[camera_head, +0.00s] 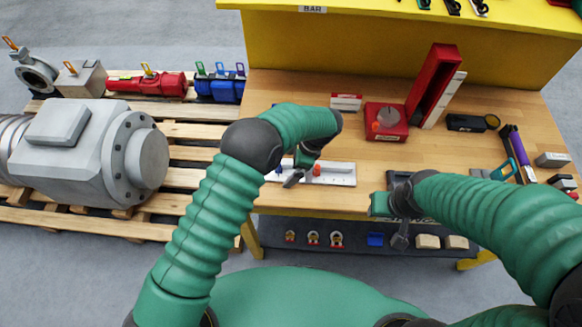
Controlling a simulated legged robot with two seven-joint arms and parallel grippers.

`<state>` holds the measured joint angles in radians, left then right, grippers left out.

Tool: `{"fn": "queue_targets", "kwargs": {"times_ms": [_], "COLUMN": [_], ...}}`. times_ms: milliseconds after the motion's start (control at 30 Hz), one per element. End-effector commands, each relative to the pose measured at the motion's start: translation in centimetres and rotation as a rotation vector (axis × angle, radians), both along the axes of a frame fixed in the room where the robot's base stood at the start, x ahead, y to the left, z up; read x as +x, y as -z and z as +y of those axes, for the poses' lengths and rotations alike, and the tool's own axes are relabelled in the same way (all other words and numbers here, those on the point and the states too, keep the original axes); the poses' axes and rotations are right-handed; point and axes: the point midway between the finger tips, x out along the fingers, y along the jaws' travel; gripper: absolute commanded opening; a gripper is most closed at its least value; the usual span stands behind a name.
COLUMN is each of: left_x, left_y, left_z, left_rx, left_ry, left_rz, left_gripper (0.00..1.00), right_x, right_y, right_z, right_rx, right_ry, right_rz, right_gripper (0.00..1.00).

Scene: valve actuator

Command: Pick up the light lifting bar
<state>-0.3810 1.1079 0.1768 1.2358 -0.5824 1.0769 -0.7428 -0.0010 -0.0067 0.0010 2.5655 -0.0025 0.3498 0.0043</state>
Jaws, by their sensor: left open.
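A pale, flat bar (338,174) with a blue and an orange-red fitting lies along the front of the wooden workbench; it looks like the lifting bar, though no label on it is readable. My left gripper (296,176) is over the left half of this bar, close to the blue fitting, with its jaws open. The wrist and gripper hide part of the bar, and I cannot tell if they touch it. My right gripper (400,238) hangs at the bench's front edge, right of the bar; its jaws are too small and dark to read.
The workbench (350,135) holds a red block with a round knob (386,122), a tall red channel (433,85) and tools at the right. A lower shelf (390,242) carries small parts. A grey motor (90,150) lies on a pallet at left.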

Motion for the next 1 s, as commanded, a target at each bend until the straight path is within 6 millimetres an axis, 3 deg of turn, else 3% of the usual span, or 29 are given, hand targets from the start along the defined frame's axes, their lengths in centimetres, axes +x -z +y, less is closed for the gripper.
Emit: {"fn": "queue_targets", "kwargs": {"times_ms": [300,1000], "left_x": [0.04,-0.05], "left_y": [0.34,0.39], "left_z": [-0.06,-0.08], "left_rx": [0.000,0.000], "left_ry": [0.000,0.000], "left_rz": [0.000,0.002], "left_gripper": [0.97,0.06], "right_x": [0.06,0.04], "right_y": [0.03,0.03], "right_z": [-0.04,-0.04], "right_rx": [0.000,0.000], "right_ry": [0.000,0.000], "right_rz": [0.001,0.000], "right_gripper": [0.39,0.39]}}
